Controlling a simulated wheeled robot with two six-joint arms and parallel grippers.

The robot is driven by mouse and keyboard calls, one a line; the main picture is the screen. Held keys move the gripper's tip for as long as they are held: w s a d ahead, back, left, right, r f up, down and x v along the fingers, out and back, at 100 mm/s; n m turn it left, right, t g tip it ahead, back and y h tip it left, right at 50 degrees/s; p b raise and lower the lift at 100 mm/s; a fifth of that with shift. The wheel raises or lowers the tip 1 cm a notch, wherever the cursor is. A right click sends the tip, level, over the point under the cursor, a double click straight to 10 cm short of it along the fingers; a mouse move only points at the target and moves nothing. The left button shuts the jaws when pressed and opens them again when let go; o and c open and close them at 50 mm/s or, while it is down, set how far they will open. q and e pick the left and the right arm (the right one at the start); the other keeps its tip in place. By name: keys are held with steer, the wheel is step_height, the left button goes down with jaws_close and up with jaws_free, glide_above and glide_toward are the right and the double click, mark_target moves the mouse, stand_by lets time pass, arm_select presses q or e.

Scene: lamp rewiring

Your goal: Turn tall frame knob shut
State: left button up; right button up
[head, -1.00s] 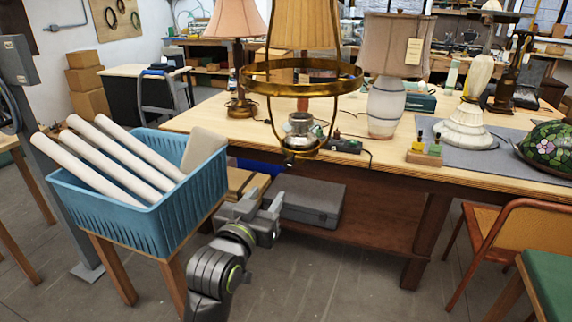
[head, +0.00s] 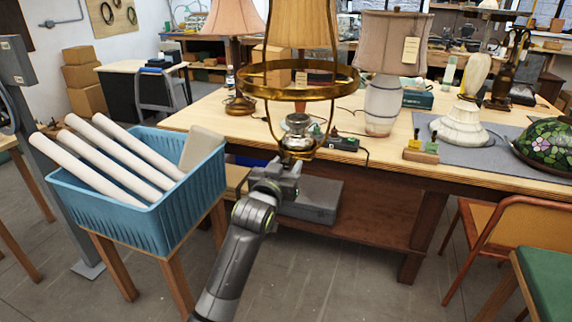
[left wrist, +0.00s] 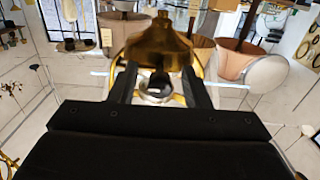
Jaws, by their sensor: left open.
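The tall brass lamp frame (head: 262,88), with its wide ring and pleated shade, stands at the front edge of the workbench. Its rounded brass lower end shows close up in the left wrist view (left wrist: 160,45). A small round metal part (left wrist: 157,88), perhaps the knob, sits below that brass body, between my fingers. My left gripper (head: 284,168) is just under the frame's lower end in the head view. In the left wrist view my left gripper (left wrist: 158,80) is open, one finger on each side of the small part. I cannot tell whether they touch it. My right gripper is not in view.
A blue basket (head: 150,215) with white rolls stands on a stool at the left. A grey case (head: 318,198) lies below the workbench (head: 400,165). An orange chair (head: 500,225) is at the right. Other lamps stand on the bench.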

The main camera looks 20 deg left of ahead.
arm_select(q)
steer(key=shift+w, duration=0.15)
jaws_close()
